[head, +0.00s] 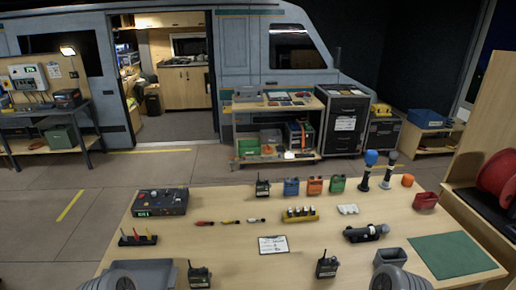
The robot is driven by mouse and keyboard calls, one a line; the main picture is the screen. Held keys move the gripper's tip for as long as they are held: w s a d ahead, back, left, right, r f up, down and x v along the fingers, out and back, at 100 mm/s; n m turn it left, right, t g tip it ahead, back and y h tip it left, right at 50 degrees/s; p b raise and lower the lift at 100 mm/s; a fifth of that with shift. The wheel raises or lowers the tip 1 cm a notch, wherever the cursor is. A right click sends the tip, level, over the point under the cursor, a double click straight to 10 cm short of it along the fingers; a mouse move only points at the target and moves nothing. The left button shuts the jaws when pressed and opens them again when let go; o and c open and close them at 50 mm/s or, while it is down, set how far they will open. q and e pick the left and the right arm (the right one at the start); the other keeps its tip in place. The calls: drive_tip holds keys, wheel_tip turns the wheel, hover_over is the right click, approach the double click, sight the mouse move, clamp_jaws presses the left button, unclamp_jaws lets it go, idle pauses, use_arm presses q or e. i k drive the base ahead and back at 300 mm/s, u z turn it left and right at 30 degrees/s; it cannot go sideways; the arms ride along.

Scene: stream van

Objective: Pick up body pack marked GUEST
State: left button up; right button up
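Several small body packs stand on the wooden table. A black pack with an antenna (262,189) is at the back, in a row with a blue pack (291,188), an orange pack (314,186) and a green pack (337,185). Two more black packs with antennas stand at the front, one left of centre (198,277) and one right of centre (327,268). Any labels are too small to read, so I cannot tell which is marked GUEST. Neither gripper shows; only rounded grey parts, seemingly of my arms, enter at the bottom edge.
Table clutter includes a dark receiver box (160,202), clipboard (273,244), yellow battery holder (300,215), two microphones (367,170) (389,170), a black cylindrical device (366,233), grey bin (403,259), green mat (450,255) and red box (425,200). The table's left-centre is mostly clear.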

sight(326, 270)
drive_tip(key=k, duration=0.5)
drive_tip(key=z, duration=1.4)
drive_tip(key=i, duration=1)
drive_tip(key=u, duration=1.95)
